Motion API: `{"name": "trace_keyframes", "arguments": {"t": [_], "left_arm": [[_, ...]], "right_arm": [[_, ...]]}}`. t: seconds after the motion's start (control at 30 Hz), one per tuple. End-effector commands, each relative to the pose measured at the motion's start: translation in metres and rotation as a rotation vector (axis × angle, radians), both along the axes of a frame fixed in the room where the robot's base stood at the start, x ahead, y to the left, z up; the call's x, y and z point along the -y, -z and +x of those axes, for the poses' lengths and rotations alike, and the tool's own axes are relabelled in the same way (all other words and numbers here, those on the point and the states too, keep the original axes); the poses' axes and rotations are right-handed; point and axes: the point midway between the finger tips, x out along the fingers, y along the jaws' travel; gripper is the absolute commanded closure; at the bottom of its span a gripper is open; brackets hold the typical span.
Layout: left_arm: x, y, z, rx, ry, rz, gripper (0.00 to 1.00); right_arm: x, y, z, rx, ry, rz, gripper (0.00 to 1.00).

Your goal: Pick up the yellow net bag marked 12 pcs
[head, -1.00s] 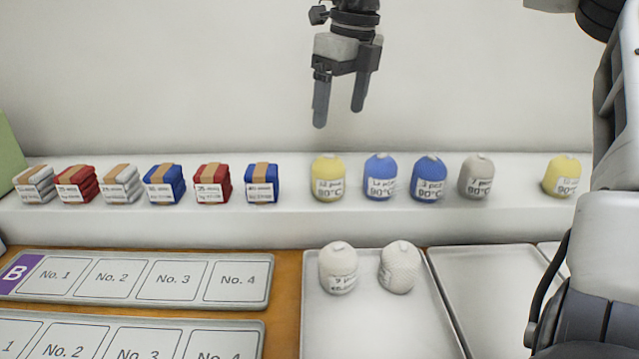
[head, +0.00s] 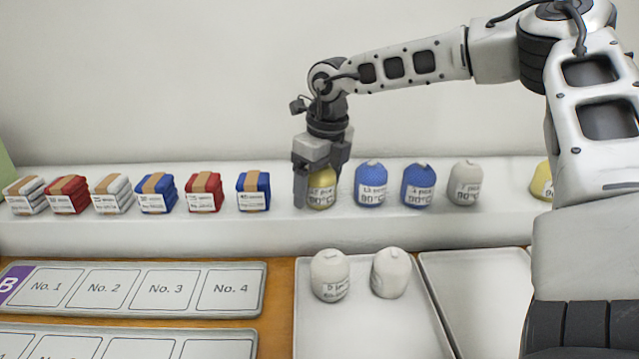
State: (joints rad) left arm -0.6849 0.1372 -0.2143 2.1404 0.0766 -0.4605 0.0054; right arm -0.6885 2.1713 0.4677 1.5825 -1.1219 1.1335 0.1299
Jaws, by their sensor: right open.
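A yellow net bag (head: 321,197) with a white label stands on the white shelf, just right of the folded blue stack. Its label is partly covered; in the earlier head view it seems to read 12 pcs, 90°C. My right gripper (head: 318,190) is lowered over this bag, open, with its fingers around the bag's sides. Whether the fingers touch it I cannot tell. Another yellow bag (head: 543,182) stands farther right, mostly hidden behind my right arm. My left gripper is not in view.
Two blue bags (head: 370,186) (head: 418,187) and a grey bag (head: 465,184) stand right of the gripper. Folded stacks (head: 203,192) line the shelf to the left. Two white bags (head: 331,277) (head: 390,274) sit on a tray (head: 375,330) in front, beside numbered boards (head: 130,312).

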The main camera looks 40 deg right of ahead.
Motion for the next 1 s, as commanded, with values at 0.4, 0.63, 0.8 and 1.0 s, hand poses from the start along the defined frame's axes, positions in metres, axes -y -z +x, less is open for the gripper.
{"name": "trace_keyframes", "arguments": {"t": [0.4, 0.63, 0.8, 1.0], "left_arm": [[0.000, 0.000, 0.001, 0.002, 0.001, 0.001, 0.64], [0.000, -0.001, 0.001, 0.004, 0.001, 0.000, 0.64], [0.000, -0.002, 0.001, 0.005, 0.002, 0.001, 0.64], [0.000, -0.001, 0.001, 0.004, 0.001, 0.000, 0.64]], "right_arm": [[0.000, 0.002, 0.000, 0.001, 0.000, 0.000, 0.64], [0.000, 0.002, 0.001, 0.002, 0.000, 0.000, 0.69], [0.000, -0.002, 0.001, 0.002, 0.000, -0.001, 0.69], [0.000, -0.021, 0.001, 0.005, -0.001, -0.001, 0.69]]}}
